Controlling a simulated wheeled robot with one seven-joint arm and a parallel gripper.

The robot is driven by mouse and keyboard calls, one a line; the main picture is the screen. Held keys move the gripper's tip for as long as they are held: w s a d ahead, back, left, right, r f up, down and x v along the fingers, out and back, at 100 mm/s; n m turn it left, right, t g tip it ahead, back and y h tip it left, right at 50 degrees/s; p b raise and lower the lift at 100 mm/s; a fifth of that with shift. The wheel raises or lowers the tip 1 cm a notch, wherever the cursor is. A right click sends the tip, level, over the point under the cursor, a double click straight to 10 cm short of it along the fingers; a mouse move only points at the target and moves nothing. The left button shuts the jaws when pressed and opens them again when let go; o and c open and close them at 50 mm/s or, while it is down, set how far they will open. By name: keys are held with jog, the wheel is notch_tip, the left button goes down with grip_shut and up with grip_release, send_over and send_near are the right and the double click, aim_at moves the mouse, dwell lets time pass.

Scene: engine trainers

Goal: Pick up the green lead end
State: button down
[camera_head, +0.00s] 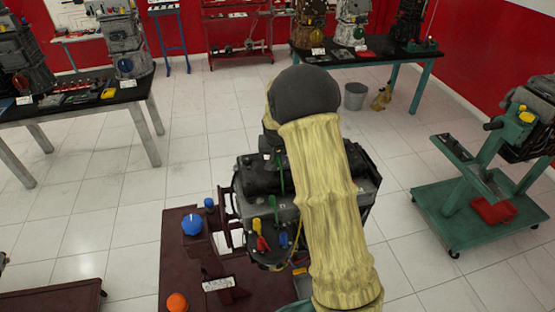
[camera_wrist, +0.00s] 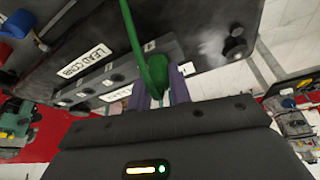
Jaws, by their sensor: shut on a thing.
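In the wrist view the green lead end (camera_wrist: 156,72) is a thick green plug with a green cable rising from it to the top of the picture. My gripper (camera_wrist: 160,88) has its pale purple fingers shut on the plug, one on each side. The fingertips are partly hidden behind the plug. In the head view a slim green piece (camera_head: 280,175) shows over the dark engine trainer (camera_head: 263,185); my yellow-sleeved arm covers much of that area and my fingers cannot be made out there.
Yellow (camera_head: 256,224), red (camera_head: 262,243) and blue (camera_head: 284,239) lead ends sit on the trainer's front. A green stand (camera_head: 470,205) is at right. Tiled floor is free between.

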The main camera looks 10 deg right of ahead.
jog(key=shift+w+r, duration=0.1)
jog(key=shift+r, duration=0.15)
notch_tip(320, 180, up, 10)
jog(key=b, duration=0.4)
jog(key=shift+f, duration=0.25)
dwell(0.5)
jog(key=s+a+b, duration=0.4)
jog(key=s+b, duration=0.3)
jog(key=s, duration=1.1)
jog(key=shift+a+b, duration=0.15)
jog(key=shift+b, duration=0.2)
dwell(0.3)
jog(key=shift+f, duration=0.1)
